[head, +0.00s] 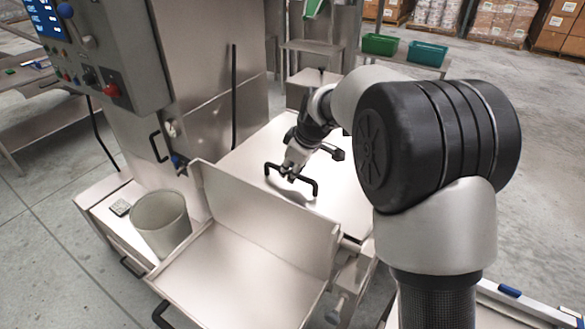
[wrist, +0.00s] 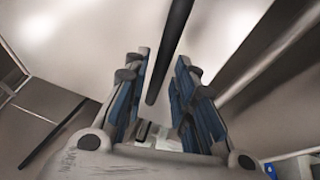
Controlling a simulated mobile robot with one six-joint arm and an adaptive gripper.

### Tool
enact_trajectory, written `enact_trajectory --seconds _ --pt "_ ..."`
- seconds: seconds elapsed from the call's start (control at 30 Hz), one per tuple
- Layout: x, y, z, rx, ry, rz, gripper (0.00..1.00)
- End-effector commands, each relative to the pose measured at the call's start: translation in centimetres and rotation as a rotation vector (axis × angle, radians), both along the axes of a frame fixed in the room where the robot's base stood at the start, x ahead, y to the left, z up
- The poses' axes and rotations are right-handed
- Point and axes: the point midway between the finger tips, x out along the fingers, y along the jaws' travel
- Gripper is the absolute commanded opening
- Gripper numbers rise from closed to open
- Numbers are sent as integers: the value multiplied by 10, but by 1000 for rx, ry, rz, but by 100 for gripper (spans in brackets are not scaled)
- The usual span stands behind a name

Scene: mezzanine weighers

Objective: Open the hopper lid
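The hopper lid (head: 340,195) appears to be the flat steel panel in the middle of the head view, lying shut. A black bar handle (head: 312,186) stands on it. My gripper (head: 290,177) is at the handle, reaching down from above. In the wrist view, my gripper (wrist: 162,75) has its blue-padded fingers apart. The black handle bar (wrist: 167,50) runs between them, with gaps on both sides. The lid's bright steel surface (wrist: 90,40) fills the background. My wrist partly hides the far part of the lid in the head view.
An open steel tray (head: 235,285) with an upright back panel (head: 265,215) stands in front of the lid. A grey bucket (head: 160,225) is at left, below the control box (head: 105,50). Green (head: 380,44) and teal bins (head: 427,53) stand behind.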

Motion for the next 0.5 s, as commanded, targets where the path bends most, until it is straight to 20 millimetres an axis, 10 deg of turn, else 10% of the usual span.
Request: enact_trajectory --seconds 0.5 --pt "0 0 0 0 0 0 0"
